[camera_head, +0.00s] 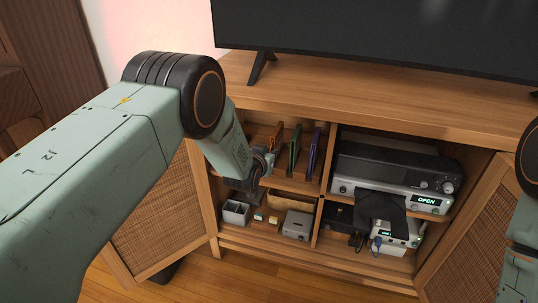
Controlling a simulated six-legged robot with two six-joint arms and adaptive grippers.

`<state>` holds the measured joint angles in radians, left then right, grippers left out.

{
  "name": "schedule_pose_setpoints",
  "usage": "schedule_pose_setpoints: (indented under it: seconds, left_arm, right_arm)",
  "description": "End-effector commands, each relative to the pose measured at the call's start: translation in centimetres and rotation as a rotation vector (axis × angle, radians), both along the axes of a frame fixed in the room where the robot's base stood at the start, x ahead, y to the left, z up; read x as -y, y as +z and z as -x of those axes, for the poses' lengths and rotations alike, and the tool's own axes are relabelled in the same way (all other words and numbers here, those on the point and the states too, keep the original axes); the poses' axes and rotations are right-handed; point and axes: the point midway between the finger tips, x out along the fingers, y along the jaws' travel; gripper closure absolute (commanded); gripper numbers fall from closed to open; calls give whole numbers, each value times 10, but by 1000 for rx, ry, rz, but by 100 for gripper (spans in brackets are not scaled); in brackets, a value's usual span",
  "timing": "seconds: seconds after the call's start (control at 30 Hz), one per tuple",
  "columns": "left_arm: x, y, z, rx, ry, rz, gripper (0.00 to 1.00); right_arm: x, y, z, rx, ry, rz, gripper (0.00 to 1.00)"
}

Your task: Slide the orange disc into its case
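My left arm reaches from the left into the upper left compartment of the cabinet. My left gripper (263,165) is small in view, in front of a thin upright orange-brown case (277,136). I cannot tell whether it touches the case, or whether its fingers are open or shut. A green case (295,150) and a purple case (314,150) stand upright to the right of the orange one, apart from each other. I cannot make out an orange disc; the gripper and arm may hide it. My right arm shows only at the right edge, with its gripper out of view.
The wooden cabinet (400,100) carries a television (400,35). Its rattan doors (155,220) stand open on both sides. Silver-black devices (395,180) fill the right compartment, with a black draped thing (380,208) in front. Small boxes (297,225) stand on the lower left shelf.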

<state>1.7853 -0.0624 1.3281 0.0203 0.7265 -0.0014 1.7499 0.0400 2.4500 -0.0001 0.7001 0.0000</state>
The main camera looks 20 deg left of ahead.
Motion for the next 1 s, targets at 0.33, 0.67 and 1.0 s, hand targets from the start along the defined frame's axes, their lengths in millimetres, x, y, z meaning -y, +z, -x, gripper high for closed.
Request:
schedule_pose_setpoints:
  seconds: [0.33, 0.67, 1.0]
  left_arm:
    - [0, 0, 0, 0, 0, 0, 68]
    - [0, 6, 14, -2, 0, 0, 68]
    - [-2, 23, 56, -2, 0, -1, 68]
  right_arm:
    - [0, 0, 0, 0, 0, 0, 100]
    - [0, 0, 0, 0, 0, 0, 100]
    - [0, 0, 0, 0, 0, 0, 100]
